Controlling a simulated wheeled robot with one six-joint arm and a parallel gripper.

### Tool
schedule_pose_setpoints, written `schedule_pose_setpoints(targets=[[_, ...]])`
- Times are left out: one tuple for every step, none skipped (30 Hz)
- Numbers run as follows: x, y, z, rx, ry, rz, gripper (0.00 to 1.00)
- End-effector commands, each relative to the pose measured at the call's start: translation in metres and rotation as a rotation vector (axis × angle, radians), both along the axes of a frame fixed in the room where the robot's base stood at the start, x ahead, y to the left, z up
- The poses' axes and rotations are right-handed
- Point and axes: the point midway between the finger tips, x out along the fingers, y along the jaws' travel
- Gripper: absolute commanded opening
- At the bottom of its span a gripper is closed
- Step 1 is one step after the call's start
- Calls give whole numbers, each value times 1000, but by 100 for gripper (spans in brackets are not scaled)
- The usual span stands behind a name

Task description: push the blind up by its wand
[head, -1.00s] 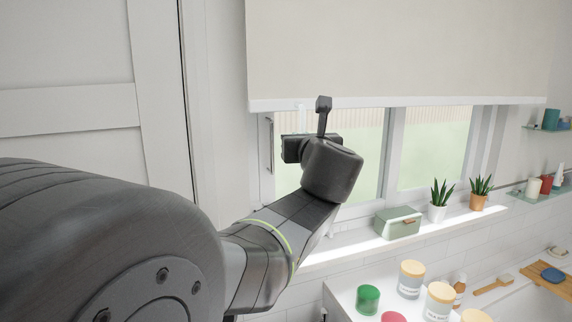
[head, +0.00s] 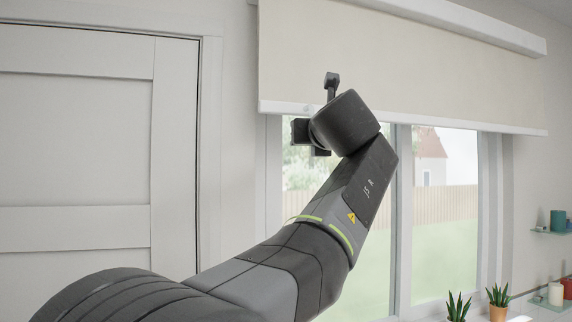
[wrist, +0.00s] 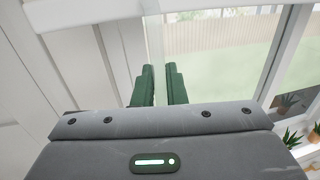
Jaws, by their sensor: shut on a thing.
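The blind (head: 400,65) is a cream sheet hanging over the upper part of the window, with a white bottom bar (head: 450,122). My gripper (head: 302,132) is up near the left end of that bar, just below it, and largely hidden by my own wrist in the head view. In the wrist view the two dark green fingers of my gripper (wrist: 158,82) stand close together. A pale upright strip (wrist: 154,45) shows in line with them, which fits the wand. My gripper is shut on the wand; the exact grip is hard to make out.
The window (head: 440,215) below the bar is uncovered. A white panelled door (head: 90,160) is at the left. Potted plants (head: 497,300) stand low at the right, and small shelves (head: 550,232) hang on the right wall. A white cassette (head: 470,20) runs above the blind.

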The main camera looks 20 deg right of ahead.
Motion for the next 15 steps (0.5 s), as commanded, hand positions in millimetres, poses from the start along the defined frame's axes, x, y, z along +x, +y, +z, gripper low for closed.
schedule_pose_setpoints(targets=[[0,-1,8,-2,-3,-1,0],[0,-1,11,-1,-2,-1,0],[0,-1,15,-2,-3,-1,0],[0,0,18,-1,-2,0,0],[0,0,20,-1,-2,0,0],[0,0,23,-1,-2,0,0],[0,0,25,-1,-2,-1,0],[0,-1,26,0,-2,-1,0],[0,-1,28,0,-1,0,0],[0,0,29,0,-1,0,0],[0,0,30,0,-2,0,0],[0,0,31,0,-2,1,0],[0,0,31,0,-1,1,0],[0,0,31,1,-1,1,0],[0,0,32,1,-1,1,0]])
